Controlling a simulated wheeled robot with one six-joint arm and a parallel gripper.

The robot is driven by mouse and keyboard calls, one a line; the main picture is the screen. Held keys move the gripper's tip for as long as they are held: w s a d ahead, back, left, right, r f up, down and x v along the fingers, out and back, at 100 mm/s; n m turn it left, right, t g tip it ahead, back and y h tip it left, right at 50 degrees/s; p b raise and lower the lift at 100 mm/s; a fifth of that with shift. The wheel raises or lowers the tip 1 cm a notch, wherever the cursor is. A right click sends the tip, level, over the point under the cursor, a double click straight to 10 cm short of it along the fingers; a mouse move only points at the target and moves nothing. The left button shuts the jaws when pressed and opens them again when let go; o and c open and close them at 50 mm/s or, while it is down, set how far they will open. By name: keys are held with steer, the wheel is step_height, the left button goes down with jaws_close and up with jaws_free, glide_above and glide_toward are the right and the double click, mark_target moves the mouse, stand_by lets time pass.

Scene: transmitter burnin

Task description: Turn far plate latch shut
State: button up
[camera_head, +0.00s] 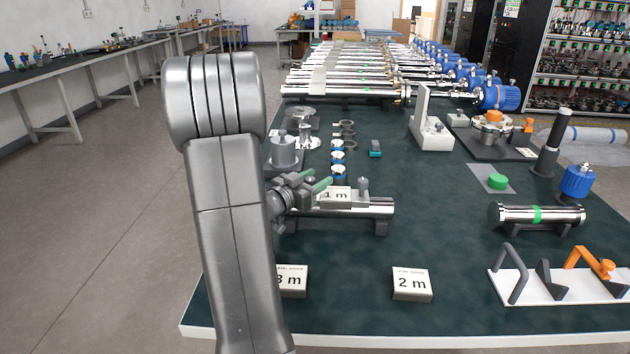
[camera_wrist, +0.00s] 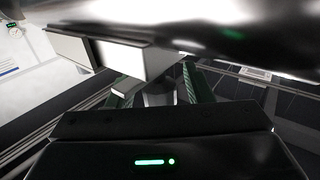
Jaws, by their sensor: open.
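My gripper (camera_head: 313,190) reaches in from the left, its two green-padded fingers apart, beside a white plate marked 1 m (camera_head: 337,195). The plate lies at a shiny horizontal tube (camera_head: 375,209) on dark supports. A small grey upright knob (camera_head: 363,187) stands just right of the plate; I cannot tell whether it is the latch. In the wrist view, a grey block with a white face (camera_wrist: 122,58) lies close ahead of the open fingers (camera_wrist: 155,88). Contact is unclear, and no latch is clearly visible there.
Plates marked 3 m (camera_head: 294,281) and 2 m (camera_head: 412,284) lie near the table's front. A white base (camera_head: 530,289) with grey and orange handles is at front right. The dark mat (camera_head: 450,250) is clear in the middle.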

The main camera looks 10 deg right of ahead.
steer(key=shift+c, duration=0.5)
steer(key=c, duration=0.9)
